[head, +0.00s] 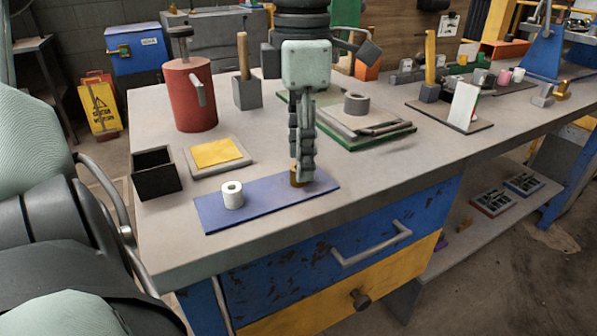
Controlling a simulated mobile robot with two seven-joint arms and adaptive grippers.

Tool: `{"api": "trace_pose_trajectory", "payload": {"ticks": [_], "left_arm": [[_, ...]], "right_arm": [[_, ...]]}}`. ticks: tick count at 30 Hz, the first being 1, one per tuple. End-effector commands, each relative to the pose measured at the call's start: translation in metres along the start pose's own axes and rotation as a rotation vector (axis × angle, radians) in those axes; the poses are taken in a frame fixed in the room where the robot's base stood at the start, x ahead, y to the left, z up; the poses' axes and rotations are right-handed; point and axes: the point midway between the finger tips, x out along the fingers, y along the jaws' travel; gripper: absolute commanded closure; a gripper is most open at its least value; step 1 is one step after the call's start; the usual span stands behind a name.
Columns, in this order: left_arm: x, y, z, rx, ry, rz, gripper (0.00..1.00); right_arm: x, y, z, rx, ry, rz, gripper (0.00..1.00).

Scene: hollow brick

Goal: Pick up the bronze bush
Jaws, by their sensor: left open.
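A blue mat (265,205) lies near the front edge of the grey workbench. The bronze bush (296,179) stands at the mat's right part, partly hidden by my gripper. A white bush-like ring (233,195) stands upright on the mat's left part. My left gripper (303,176) points down at the bronze bush from above, its fingers seen nearly edge-on, one in front of the other. The fingertips are at the bush's height; I cannot tell whether they touch it. It is open. My right gripper is not in view.
A dark open box (156,174) and a yellow pad on a grey plate (216,153) stand left of the mat. Behind are a red cylinder (189,95) and a green-edged board (370,137) with a grey ring (356,104). Bench right of the mat is clear.

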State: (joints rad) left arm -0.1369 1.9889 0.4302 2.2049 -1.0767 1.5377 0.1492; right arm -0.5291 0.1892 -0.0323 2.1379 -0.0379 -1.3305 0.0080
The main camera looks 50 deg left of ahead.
Motion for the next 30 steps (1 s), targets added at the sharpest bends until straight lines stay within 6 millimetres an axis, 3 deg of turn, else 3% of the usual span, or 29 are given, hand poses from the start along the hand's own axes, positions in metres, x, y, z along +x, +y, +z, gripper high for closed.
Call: {"api": "trace_pose_trajectory", "payload": {"ticks": [4,11,22,30], "left_arm": [[0.016,0.0,-0.001,-0.002,0.0,-0.002,0.55],[0.018,0.0,0.0,-0.003,-0.001,0.0,0.55],[0.017,0.0,0.0,-0.002,-0.002,0.0,0.99],[0.017,0.0,0.0,-0.002,-0.002,0.0,1.0]], "right_arm": [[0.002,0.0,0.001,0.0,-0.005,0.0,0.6],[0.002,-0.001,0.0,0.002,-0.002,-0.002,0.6],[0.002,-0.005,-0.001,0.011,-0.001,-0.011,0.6],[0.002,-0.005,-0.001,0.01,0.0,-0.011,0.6]]}}
